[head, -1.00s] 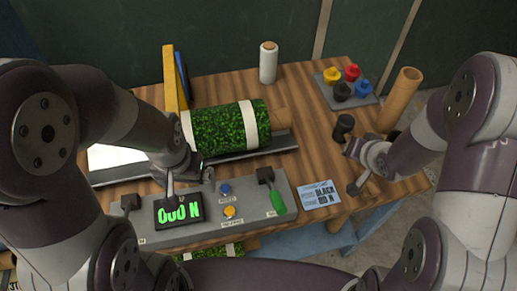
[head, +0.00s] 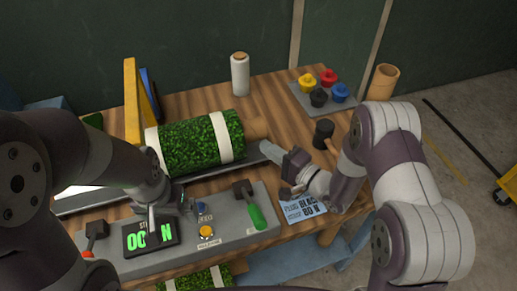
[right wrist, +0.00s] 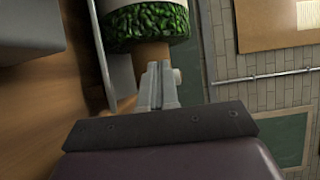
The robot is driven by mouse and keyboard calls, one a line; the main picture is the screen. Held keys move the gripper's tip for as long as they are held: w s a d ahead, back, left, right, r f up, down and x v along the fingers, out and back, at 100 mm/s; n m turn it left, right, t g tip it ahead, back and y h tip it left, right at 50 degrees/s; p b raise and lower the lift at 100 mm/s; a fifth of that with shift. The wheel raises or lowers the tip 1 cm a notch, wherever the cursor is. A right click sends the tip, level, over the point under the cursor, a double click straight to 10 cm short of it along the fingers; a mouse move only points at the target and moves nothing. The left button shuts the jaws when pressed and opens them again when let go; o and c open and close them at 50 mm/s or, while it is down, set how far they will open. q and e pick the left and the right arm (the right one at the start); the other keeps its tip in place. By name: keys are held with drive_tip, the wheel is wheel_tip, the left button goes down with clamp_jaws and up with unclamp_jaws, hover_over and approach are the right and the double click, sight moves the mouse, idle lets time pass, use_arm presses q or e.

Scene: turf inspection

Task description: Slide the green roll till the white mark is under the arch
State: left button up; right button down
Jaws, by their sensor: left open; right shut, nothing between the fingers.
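The green roll (head: 190,145) lies along a grey tray on the bench, with a white band (head: 225,138) near its right end and another (head: 152,147) near its left end. The yellow arch (head: 131,100) stands just left of the left band; my left arm hides its lower front. A brown core (head: 256,129) sticks out of the roll's right end. My right gripper (head: 268,152) is shut and empty, near that core. In the right wrist view its fingers (right wrist: 158,85) point at the core (right wrist: 152,55); contact is unclear. My left gripper (head: 168,210) is open above the panel.
The grey panel (head: 125,265) in front carries a green display, buttons and a green-handled lever (head: 254,214).

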sight(245, 147)
use_arm(q)
drive_tip(key=shift+r, duration=0.35)
use_arm(e)
drive_tip(key=shift+s+a, duration=0.15)
drive_tip(key=shift+a, duration=1.35)
drive_tip(key=shift+a, duration=0.1)
use_arm(q)
drive_tip(key=shift+d+r+p, duration=0.1)
drive_tip(key=shift+r+p, duration=0.05)
drive_tip(key=shift+p, duration=0.15)
use_arm(e)
drive_tip(key=shift+a, duration=0.95)
